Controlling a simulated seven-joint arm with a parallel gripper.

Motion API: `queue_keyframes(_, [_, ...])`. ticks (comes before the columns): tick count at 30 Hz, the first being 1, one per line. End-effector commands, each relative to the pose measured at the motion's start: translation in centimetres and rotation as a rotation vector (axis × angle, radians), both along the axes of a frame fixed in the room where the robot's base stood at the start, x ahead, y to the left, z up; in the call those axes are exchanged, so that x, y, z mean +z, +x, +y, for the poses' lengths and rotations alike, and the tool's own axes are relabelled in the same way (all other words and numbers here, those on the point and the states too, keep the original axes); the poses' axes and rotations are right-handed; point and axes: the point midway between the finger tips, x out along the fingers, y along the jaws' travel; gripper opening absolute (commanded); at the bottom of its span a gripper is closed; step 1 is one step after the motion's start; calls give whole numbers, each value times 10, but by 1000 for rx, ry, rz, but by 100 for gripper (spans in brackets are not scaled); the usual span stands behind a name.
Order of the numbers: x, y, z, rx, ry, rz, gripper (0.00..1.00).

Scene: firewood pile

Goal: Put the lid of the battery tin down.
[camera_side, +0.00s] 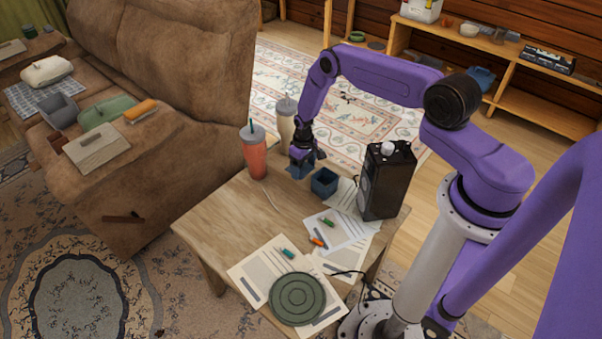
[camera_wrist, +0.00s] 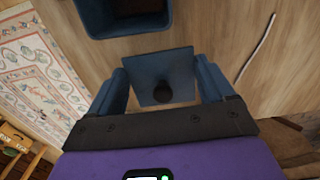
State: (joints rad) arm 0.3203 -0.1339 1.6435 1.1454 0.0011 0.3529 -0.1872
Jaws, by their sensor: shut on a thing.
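The battery tin is a dark blue open-topped box (camera_side: 324,182) on the wooden side table; its open top also shows at the upper edge of the wrist view (camera_wrist: 125,14). Its lid is a flat blue square with a dark round knob (camera_wrist: 165,62), seen between my fingers in the wrist view. My gripper (camera_side: 302,160) is shut on the lid, beside the tin on its far left side in the side view. The lid is apart from the tin. I cannot tell whether the lid touches the tabletop. In the side view my gripper mostly hides it.
A red tumbler (camera_side: 255,150) stands left of my gripper, and a cream tumbler (camera_side: 286,122) stands just behind it. A black box-shaped device (camera_side: 387,180) is to the right. Papers (camera_side: 262,265), several small batteries and a round green mat (camera_side: 297,298) lie nearer. Bare wood lies front-left.

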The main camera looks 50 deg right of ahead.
Motion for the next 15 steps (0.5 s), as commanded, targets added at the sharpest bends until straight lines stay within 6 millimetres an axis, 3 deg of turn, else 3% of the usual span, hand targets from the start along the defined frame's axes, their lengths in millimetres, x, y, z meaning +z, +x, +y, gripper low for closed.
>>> queue_keyframes(15, [-25,13,-2,1,0,1,53])
